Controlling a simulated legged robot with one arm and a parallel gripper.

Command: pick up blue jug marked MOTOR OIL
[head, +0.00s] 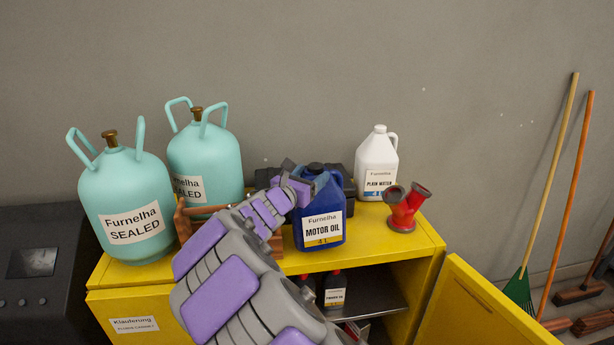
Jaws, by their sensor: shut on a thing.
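The blue jug marked MOTOR OIL (322,222) is upright at the front middle of the yellow cabinet's top (376,246). Its label faces me. My arm reaches up from the bottom of the view to the jug's upper left. My gripper (306,176) is shut on the jug near its top and handle. The fingers are partly hidden, so the exact grip does not show clearly. I cannot tell whether the jug's base touches the cabinet top.
Two teal SEALED tanks (130,200) (205,160) stand left. A white PLAIN WATER jug (377,165) stands behind right, near a red pipe fitting (405,207). Dark and wooden items sit behind my arm. The cabinet door (480,305) hangs open. Brooms (550,175) lean at far right.

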